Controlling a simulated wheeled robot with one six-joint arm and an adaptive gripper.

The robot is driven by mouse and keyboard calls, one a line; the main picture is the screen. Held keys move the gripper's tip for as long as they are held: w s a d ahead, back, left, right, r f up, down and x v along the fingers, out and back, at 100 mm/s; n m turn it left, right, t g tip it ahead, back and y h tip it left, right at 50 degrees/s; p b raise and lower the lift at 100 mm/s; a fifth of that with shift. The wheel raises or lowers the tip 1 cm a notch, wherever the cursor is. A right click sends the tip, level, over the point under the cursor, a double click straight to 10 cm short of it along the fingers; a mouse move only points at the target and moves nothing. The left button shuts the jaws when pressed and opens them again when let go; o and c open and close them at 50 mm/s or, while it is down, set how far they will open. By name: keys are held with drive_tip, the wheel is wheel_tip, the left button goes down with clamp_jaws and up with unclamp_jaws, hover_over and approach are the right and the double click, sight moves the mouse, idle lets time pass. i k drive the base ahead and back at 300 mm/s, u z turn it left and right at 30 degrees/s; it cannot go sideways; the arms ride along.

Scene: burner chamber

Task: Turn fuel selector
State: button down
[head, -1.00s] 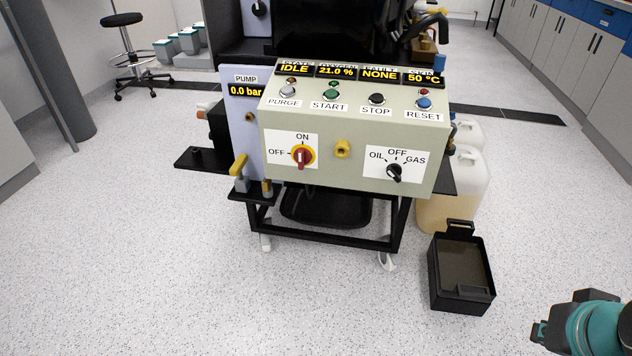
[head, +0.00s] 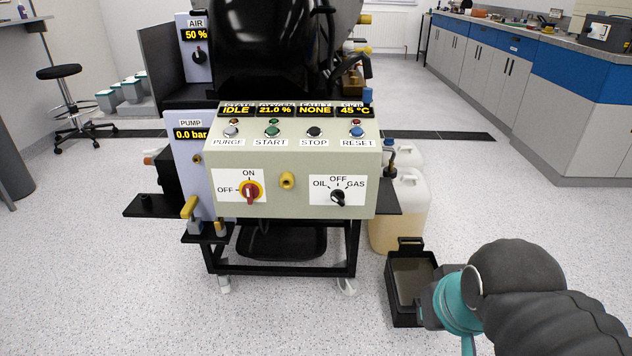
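The fuel selector (head: 338,198) is a small black knob on a white plate marked OIL, OFF and GAS. It sits at the lower right of the pale green control panel (head: 290,150) in the head view. The knob is too small to tell for certain which mark it points to. My arm reaches in from the lower right, well away from the knob, with black and teal links showing. I cannot make out my gripper's fingers in this view.
A red and yellow ON/OFF switch (head: 250,192) sits left of the selector, with a brass fitting (head: 287,180) between. PURGE, START, STOP and RESET buttons line the panel top. A black bin (head: 405,245) and pale canisters (head: 400,205) stand to the right. Floor in front is clear.

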sight(338, 196)
drive_tip(key=k, duration=1.3)
drive_tip(key=u, duration=0.7)
drive_tip(key=i, duration=1.1)
drive_tip(key=z, duration=0.15)
